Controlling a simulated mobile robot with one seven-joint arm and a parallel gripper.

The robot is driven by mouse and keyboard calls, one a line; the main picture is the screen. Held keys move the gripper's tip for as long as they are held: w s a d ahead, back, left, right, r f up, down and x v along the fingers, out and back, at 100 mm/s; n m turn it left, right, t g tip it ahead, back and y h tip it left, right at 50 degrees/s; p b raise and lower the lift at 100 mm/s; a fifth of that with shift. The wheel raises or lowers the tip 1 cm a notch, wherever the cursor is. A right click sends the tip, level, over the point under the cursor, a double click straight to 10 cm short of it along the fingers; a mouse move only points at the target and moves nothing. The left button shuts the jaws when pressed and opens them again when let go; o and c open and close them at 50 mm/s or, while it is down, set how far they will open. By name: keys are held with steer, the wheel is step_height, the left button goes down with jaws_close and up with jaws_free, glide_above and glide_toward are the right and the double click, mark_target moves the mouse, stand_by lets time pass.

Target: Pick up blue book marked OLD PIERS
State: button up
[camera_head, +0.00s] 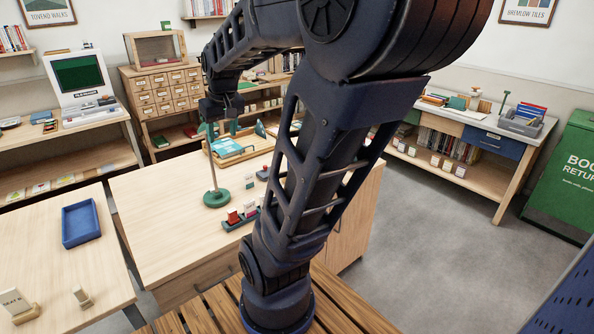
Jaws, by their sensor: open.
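I cannot make out a book marked OLD PIERS; no book title is legible at this size. A teal, book-like item (229,141) lies in a wooden tray (250,152) on the central table. A small dark blue, book-like item (41,117) lies on the left desk beside the computer. Blue and red items (530,110) stand in a grey bin on the right counter. My gripper (212,112) is open and small in view, above the far left part of the central table. My arm hides part of this table.
A thin pole on a round green base (217,198) stands on the central table (160,215), close below my gripper. A small rack with red items (240,216) is nearby. A blue tray (81,223) lies on the left table. A green book return box (568,175) stands right. The grey floor (430,230) is clear.

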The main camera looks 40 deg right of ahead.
steer(key=w+d+f+g, duration=0.1)
steer(key=w+d+f, duration=0.2)
steer(key=w+d, duration=0.45)
steer(key=w+d+f+g, duration=0.1)
steer(key=w+d+f, duration=0.25)
steer(key=d, duration=0.65)
steer(key=shift+g, duration=0.8)
steer(key=w+d+f, duration=0.1)
steer(key=d+f, duration=0.2)
steer(key=d, duration=0.3)
steer(key=d+f, duration=0.4)
steer(key=d, duration=0.3)
steer(key=w+d+f, duration=0.1)
steer(key=d+f, duration=0.3)
steer(key=d, duration=0.2)
steer(key=shift+w+d+f, duration=0.15)
steer(key=shift+w+d, duration=0.2)
steer(key=shift+d, duration=0.05)
steer(key=shift+d+f, duration=0.25)
steer(key=shift+f, duration=0.4)
step_height(320, 180, down, 10)
steer(key=shift+s, duration=0.2)
steer(key=shift+r, duration=0.15)
jaws_close()
